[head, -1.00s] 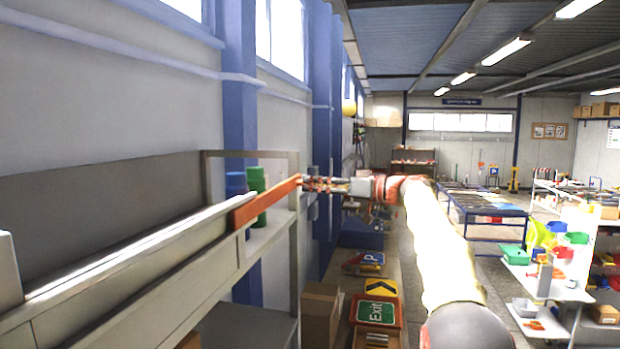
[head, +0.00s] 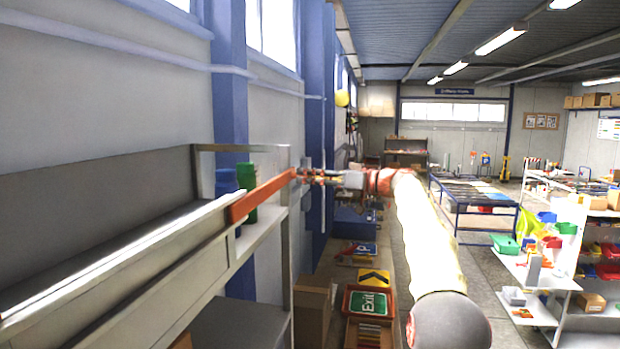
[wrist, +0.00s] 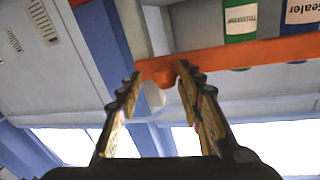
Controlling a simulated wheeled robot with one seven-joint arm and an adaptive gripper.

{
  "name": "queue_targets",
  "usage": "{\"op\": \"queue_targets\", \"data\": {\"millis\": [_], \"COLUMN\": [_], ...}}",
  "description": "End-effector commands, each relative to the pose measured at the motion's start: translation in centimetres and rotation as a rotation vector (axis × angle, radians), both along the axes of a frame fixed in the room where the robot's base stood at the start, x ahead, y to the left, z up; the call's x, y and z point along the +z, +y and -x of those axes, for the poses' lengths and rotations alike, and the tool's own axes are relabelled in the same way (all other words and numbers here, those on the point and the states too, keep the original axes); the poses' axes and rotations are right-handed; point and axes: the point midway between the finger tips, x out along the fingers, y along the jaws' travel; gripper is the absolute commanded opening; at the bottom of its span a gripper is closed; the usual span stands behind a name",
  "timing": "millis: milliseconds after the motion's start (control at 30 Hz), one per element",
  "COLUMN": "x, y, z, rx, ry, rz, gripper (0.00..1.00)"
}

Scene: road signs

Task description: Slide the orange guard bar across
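The orange guard bar (head: 262,196) lies along the front of a long white rack at the left of the head view. It slants from the rack's pale rail up to my gripper. In the wrist view the bar (wrist: 235,56) crosses the top right, with a round orange knob (wrist: 163,71) at its left end. My gripper (head: 303,175) is at the bar's right end in the head view. In the wrist view my gripper's fingers (wrist: 159,75) stand apart, one on each side of the knob, with a visible gap at the left finger.
Green (head: 246,178) and blue (head: 225,181) containers stand on the rack's shelf behind the bar. Below are a cardboard box (head: 312,308) and road signs such as a green Exit sign (head: 368,303). The aisle to the right has bare floor, then a stocked shelf unit (head: 540,275).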

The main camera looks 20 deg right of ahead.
Motion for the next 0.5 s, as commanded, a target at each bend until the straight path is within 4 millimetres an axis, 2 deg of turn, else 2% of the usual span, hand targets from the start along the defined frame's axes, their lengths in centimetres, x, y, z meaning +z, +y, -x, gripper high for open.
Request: {"op": "queue_targets", "data": {"millis": [367, 500], "x": [-0.04, -0.01], "y": [0.00, -0.85], "z": [0.09, 0.86], "rx": [0.001, -0.001], "ry": [0.001, 0.002], "rz": [0.001, 0.000], "gripper": [0.43, 0.43]}}
